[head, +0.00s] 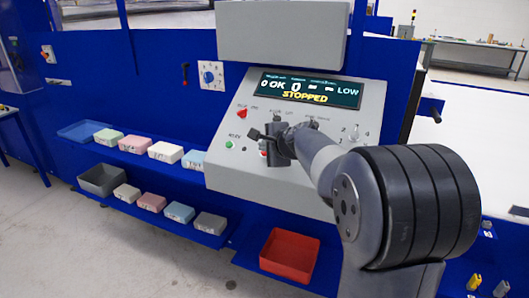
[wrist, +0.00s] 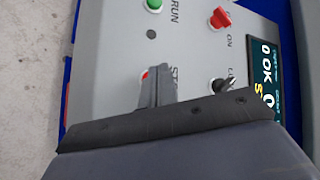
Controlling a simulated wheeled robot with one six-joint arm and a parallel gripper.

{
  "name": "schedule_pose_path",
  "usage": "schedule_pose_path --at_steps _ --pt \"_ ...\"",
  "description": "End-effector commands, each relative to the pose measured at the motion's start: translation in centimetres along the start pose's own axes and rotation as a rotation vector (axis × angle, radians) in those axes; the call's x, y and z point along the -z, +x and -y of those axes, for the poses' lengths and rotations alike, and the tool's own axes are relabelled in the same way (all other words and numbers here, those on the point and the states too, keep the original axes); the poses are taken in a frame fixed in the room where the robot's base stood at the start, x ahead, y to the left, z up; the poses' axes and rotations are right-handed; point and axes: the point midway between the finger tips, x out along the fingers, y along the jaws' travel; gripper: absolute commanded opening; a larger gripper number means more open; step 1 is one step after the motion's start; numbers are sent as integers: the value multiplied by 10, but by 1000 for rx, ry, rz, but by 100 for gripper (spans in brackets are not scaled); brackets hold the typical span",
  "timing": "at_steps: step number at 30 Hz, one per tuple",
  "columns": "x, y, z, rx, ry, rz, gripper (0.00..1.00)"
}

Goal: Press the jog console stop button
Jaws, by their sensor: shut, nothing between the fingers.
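The grey jog console (head: 222,172) has a sloped face and a screen (head: 310,90) that reads STOPPED in yellow. The red stop button (wrist: 145,74) shows only as a sliver beside my gripper's fingers in the wrist view, by a partly covered label beginning "ST". My gripper (wrist: 158,76) is shut and empty, its fingers covering most of the button. In the head view my gripper (head: 268,148) is over the lower middle of the console face. I cannot tell whether the fingertips touch the button.
The green run button (head: 229,145) lies left of my gripper; a red knob (head: 242,113) is above it. A black toggle (wrist: 222,84) is close beside the fingers. Blue shelves with foam blocks (head: 165,151) are at left; a red bin (head: 290,254) is below the console.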

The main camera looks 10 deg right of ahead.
Motion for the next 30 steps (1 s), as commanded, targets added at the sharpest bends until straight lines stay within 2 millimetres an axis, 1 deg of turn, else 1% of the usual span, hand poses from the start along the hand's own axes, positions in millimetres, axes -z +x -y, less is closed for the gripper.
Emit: schedule_pose_path --at_steps 16,24,30 --pt "0 0 0 0 0 0 0" --pt "4 6 -5 0 0 0 0" --pt "5 6 -4 0 0 0 0"
